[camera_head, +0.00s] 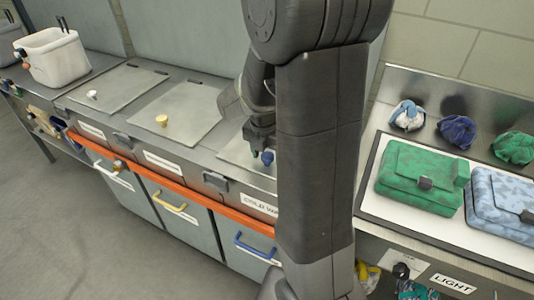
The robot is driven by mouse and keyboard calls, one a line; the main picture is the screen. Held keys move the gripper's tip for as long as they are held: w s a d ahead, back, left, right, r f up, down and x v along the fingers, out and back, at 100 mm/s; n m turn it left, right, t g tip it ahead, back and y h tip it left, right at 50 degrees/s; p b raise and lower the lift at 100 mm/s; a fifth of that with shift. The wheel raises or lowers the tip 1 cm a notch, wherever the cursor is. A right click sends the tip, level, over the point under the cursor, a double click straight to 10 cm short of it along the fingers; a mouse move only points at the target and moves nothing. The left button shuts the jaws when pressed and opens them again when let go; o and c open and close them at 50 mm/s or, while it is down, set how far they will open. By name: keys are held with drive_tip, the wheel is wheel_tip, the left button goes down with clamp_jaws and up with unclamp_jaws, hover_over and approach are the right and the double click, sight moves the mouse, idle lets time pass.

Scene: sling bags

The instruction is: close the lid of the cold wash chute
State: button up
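The cold wash chute is the right one of three chutes in the grey metal counter. Its front label (260,205) is partly hidden by my arm, with "COLD WA" roughly readable. The grey lid (234,152) appears to lie flat, but my arm hides much of it, so I cannot tell if it is fully shut. A blue knob (267,158) shows on it. My gripper (262,146) points down right at the blue knob. I cannot tell whether its fingers touch the knob or how far apart they are.
Two flat lids with a yellow knob (162,120) and a white knob (92,95) are to the left. An orange rail (180,178) runs along the front above the drawer handles. A white bin (57,57) stands far left. A green bag (418,176) and a blue bag (500,203) lie right.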

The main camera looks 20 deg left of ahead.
wheel_tip(320, 180, up, 14)
drive_tip(key=s+p, duration=0.1)
drive_tip(key=shift+s+f, duration=0.15)
drive_tip(key=shift+s, duration=0.15)
idle(0.3)
drive_tip(key=f, duration=0.4)
drive_tip(key=w+f, duration=0.1)
drive_tip(key=f, duration=0.4)
drive_tip(key=f+b, duration=0.1)
drive_tip(key=f, duration=0.3)
drive_tip(key=shift+w+f, duration=0.35)
drive_tip(key=shift+w+r+p, duration=0.1)
drive_tip(key=shift+r+p, duration=0.4)
drive_tip(key=shift+p, duration=0.1)
